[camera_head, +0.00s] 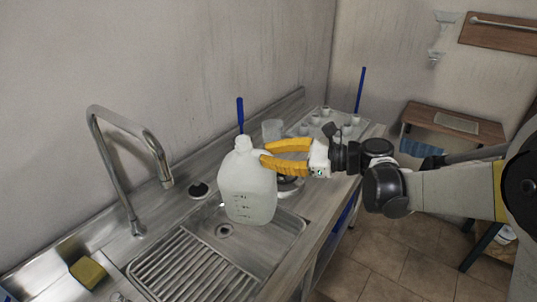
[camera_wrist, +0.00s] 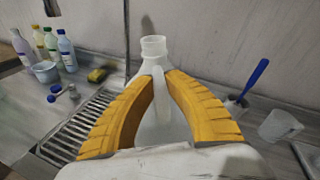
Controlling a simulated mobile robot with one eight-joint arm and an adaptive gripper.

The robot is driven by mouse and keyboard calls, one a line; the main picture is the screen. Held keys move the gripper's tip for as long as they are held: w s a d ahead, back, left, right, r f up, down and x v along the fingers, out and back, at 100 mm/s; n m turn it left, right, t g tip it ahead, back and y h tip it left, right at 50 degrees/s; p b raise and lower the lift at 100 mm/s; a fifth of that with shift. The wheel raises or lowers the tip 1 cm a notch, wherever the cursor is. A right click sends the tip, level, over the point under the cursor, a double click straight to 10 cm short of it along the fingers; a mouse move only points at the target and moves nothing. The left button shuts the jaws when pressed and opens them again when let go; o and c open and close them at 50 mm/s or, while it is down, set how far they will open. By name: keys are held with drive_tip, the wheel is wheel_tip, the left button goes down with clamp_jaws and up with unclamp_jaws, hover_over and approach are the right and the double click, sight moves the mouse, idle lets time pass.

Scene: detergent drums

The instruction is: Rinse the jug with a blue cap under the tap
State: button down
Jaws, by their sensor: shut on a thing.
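A translucent white jug (camera_head: 247,188) hangs upright over the right part of the sink (camera_head: 287,233). Its neck is open and I see no blue cap on it. My gripper (camera_head: 264,157) has its yellow fingers closed around the jug's upper part near the neck. In the wrist view the jug's neck (camera_wrist: 153,48) rises between the fingers of my gripper (camera_wrist: 158,80). The tap (camera_head: 118,178) is a curved metal one, left of the jug. Its spout end is left of the jug's neck, apart from it. I see no water running.
A ribbed drainboard (camera_head: 183,268) lies left of the basin, with a yellow sponge (camera_head: 88,272) beyond it. Several bottles (camera_wrist: 46,45), a small bucket (camera_wrist: 45,71) and small blue-topped items (camera_wrist: 54,89) stand there. A blue-handled brush (camera_head: 240,115) and a clear cup (camera_head: 272,130) stand behind the jug.

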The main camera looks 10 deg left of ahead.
drive_tip(key=n+t, duration=0.1)
drive_tip(key=n, duration=0.6)
drive_tip(key=shift+t+y+b, duration=0.3)
drive_tip(key=shift+t+b, duration=0.05)
drive_tip(key=shift+t, duration=0.05)
drive_tip(key=n+t+b, duration=0.1)
drive_tip(key=n, duration=0.5)
drive_tip(key=shift+n+y, duration=0.4)
drive_tip(key=n+y+b, duration=0.1)
drive_tip(key=n+b, duration=0.1)
drive_tip(key=n, duration=0.4)
drive_tip(key=shift+f+n+b, duration=0.1)
drive_tip(key=shift+n+b, duration=0.2)
drive_tip(key=shift+b, duration=0.1)
drive_tip(key=n+y+b, duration=0.1)
drive_tip(key=n, duration=0.4)
drive_tip(key=shift+g, duration=0.4)
